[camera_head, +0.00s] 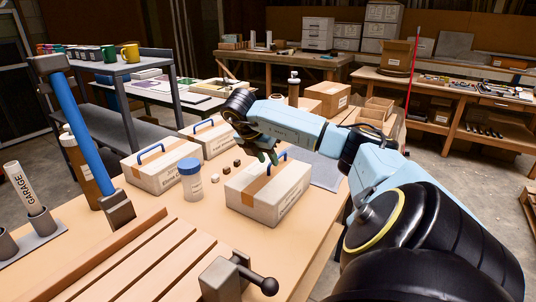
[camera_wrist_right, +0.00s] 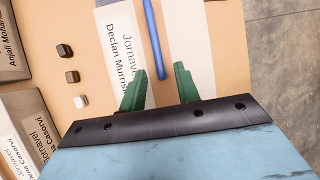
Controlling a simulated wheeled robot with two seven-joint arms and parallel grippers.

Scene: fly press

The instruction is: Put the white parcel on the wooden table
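A white parcel (camera_head: 268,193) with a brown tape band, a name label and a blue handle stands on the near wooden-topped table (camera_head: 185,205). My right gripper (camera_head: 269,154) is just above this parcel, near its handle. In the right wrist view the green fingers of the right gripper (camera_wrist_right: 160,80) are apart and empty. The blue handle (camera_wrist_right: 152,40) lies ahead of the gap between them, and the parcel (camera_wrist_right: 200,45) fills the middle. Two similar white parcels (camera_head: 160,168) (camera_head: 209,138) stand farther back. My left gripper is not in view.
A blue-handled tool (camera_head: 85,135) rises at the left, and a vise (camera_head: 235,280) is at the front. A wooden table (camera_head: 290,62) and a cluttered bench (camera_head: 450,90) stand at the back, with open floor before them.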

